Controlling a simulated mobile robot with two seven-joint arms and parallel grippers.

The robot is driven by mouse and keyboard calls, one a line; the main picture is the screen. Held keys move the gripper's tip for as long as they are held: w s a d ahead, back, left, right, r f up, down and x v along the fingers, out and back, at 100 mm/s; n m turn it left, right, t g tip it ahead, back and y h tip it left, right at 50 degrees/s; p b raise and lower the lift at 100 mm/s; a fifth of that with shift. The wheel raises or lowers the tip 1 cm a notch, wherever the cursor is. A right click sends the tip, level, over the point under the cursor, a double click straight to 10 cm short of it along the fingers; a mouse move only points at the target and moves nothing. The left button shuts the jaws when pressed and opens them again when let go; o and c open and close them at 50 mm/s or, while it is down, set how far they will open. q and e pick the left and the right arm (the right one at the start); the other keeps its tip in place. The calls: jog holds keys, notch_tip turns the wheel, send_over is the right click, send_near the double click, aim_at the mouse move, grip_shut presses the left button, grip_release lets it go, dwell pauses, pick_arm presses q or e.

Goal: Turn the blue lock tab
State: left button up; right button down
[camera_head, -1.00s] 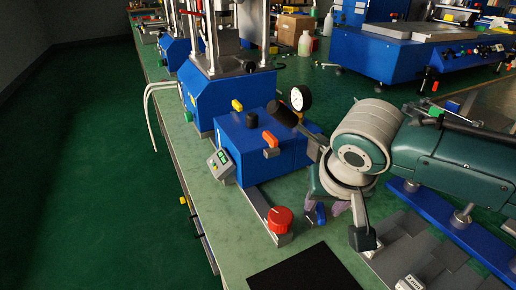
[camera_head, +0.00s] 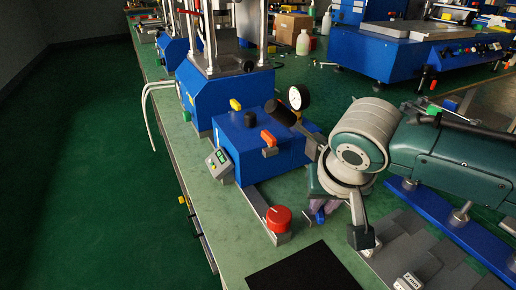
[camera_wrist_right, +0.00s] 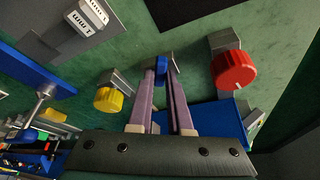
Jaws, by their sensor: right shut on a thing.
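The blue lock tab (camera_wrist_right: 161,68) stands on a small grey block in the wrist view, between the tips of my right gripper's two pale purple fingers (camera_wrist_right: 161,75). The fingers are shut on the tab. In the head view the tab (camera_head: 320,216) shows as a small blue piece by the right gripper (camera_head: 324,208), partly covered by my wrist and fingers. My left gripper is in neither view.
A red knob (camera_head: 279,218) on a grey block stands just left of the tab. A yellow knob (camera_wrist_right: 108,100) is on its other side. A blue press box (camera_head: 250,150) stands behind. A black mat (camera_head: 305,270) lies in front, and a white-labelled block (camera_head: 408,282) at front right.

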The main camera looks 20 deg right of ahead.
jog(key=shift+s+d+r+n+y+p, duration=0.15)
jog(key=shift+n+y+p, duration=0.15)
jog(key=shift+n+p, duration=0.45)
jog(key=shift+d+n+y+p, duration=0.25)
jog(key=shift+n+p, duration=0.25)
jog(key=shift+n, duration=0.25)
jog(key=n+y, duration=0.1)
jog(key=n, duration=0.1)
jog(key=shift+d+n, duration=0.15)
jog(key=shift+n, duration=0.25)
jog(key=n, duration=0.1)
jog(key=n+y, duration=0.1)
jog(key=shift+d+f+n, duration=0.2)
jog(key=shift+f+n, duration=0.05)
jog(key=shift+n, duration=0.05)
jog(key=n+b, duration=0.1)
jog(key=n+y+b, duration=0.1)
jog(key=shift+w+d+n, duration=0.2)
jog(key=shift+n, duration=0.2)
jog(key=shift+n+y+b, duration=0.25)
jog(key=shift+n+b, duration=0.05)
jog(key=shift+b, duration=0.05)
jog(key=shift+g, duration=0.3)
